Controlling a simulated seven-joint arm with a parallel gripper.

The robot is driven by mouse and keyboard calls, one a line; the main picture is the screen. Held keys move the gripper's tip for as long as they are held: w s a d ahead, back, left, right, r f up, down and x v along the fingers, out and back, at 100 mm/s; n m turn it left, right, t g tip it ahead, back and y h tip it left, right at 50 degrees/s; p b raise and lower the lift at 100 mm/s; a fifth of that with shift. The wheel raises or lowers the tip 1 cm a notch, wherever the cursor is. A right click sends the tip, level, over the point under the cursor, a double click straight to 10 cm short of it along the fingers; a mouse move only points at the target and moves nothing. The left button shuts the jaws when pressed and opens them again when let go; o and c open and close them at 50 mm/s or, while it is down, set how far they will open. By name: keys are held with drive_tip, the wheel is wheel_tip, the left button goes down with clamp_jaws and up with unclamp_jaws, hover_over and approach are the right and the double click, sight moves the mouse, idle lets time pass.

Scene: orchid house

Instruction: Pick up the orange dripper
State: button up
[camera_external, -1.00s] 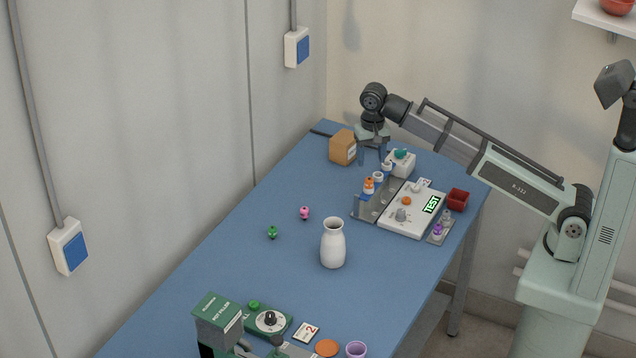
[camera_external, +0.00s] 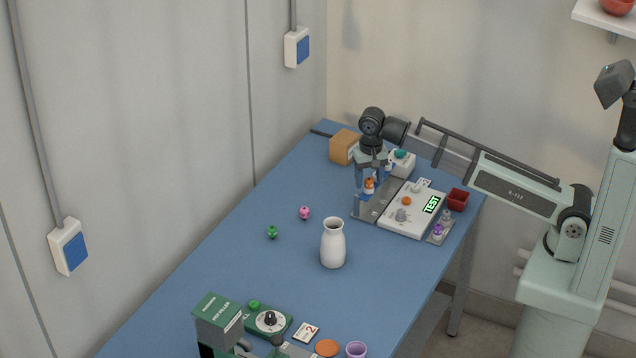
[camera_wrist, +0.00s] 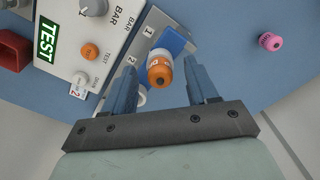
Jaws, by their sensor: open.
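The orange dripper (camera_external: 369,184) stands in the bracket at the left edge of the test device. It also shows in the wrist view (camera_wrist: 160,72), orange-topped with a white band, in a blue holder (camera_wrist: 174,42). My gripper (camera_external: 368,188) is open above and around the dripper's spot. In the wrist view my gripper (camera_wrist: 163,80) has its two blue-grey fingers apart, one on each side of the dripper, with visible gaps. A white-topped dripper sits just behind it, mostly hidden by my fingers and the orange dripper.
The white test device (camera_external: 412,212) with a lit TEST screen stands beside the bracket. A red cup (camera_external: 458,199), a cardboard box (camera_external: 343,146) and a white vase (camera_external: 333,243) are nearby. Pink (camera_external: 305,213) and green (camera_external: 272,232) drippers lie on the open blue table.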

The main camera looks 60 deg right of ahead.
clamp_jaws()
idle(0.5)
